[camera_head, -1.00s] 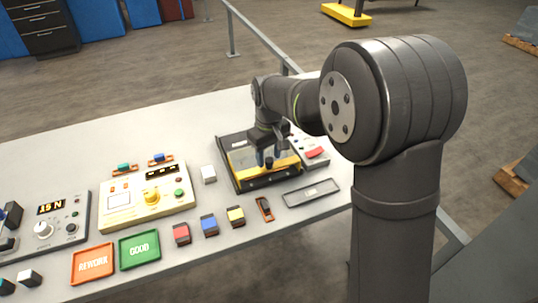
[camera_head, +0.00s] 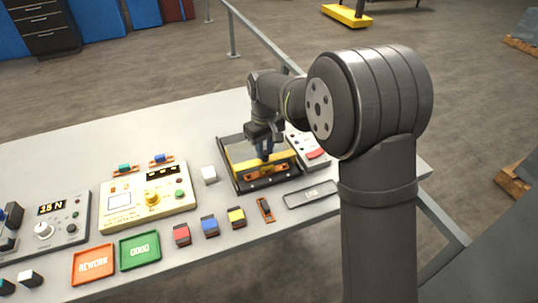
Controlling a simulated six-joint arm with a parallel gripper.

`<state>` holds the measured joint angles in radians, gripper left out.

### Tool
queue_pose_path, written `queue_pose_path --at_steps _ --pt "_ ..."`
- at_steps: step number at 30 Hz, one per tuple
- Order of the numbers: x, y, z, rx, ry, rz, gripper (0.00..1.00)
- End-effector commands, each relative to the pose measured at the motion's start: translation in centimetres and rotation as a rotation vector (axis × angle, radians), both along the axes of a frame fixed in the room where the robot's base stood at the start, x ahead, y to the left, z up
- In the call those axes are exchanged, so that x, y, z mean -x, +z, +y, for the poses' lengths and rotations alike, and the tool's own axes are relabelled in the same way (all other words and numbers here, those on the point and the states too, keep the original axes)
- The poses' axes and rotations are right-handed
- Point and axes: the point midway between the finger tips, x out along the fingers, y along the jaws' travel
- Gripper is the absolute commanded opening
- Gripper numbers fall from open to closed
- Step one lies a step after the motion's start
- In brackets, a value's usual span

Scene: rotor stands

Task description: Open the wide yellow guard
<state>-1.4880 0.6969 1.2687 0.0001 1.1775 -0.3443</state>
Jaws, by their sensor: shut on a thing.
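The wide yellow guard (camera_head: 244,165) belongs to a dark framed station on the bench, right of the middle. It is a wide bar, raised and tilted off the front of its black frame (camera_head: 236,185). My gripper (camera_head: 265,156) is shut on the guard near its middle, fingers pointing down. Below the guard an orange part (camera_head: 265,171) shows inside the frame. The fingers hide the middle of the guard, and my arm hides some of the station's back right.
A cream panel with a yellow knob (camera_head: 151,198) stands left. Red, blue and yellow blocks (camera_head: 209,226) line the front. A grey tray (camera_head: 311,194) lies front right, and a box with a red button (camera_head: 316,153) stands right of the station. Bare bench lies behind the station.

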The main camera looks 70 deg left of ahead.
Motion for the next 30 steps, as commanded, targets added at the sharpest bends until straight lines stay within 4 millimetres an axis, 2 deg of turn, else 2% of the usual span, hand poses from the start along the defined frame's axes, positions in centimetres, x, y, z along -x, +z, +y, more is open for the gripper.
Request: queue_pose_path --at_steps 1,6,13,18,28,29,30 --pt "0.0 0.0 1.2 -0.003 0.0 0.0 0.0" --pt "0.0 0.0 4.3 -0.003 0.0 0.0 0.0" --pt "0.0 0.1 7.6 -0.004 0.0 -0.001 0.0" --pt "0.0 0.1 8.7 -0.004 0.0 -0.001 0.0" --pt "0.0 0.2 8.8 -0.004 0.0 -0.001 0.0" --pt "0.0 0.2 8.8 -0.004 0.0 -0.001 0.28" --pt "0.0 0.2 8.7 -0.004 0.0 -0.001 0.36"
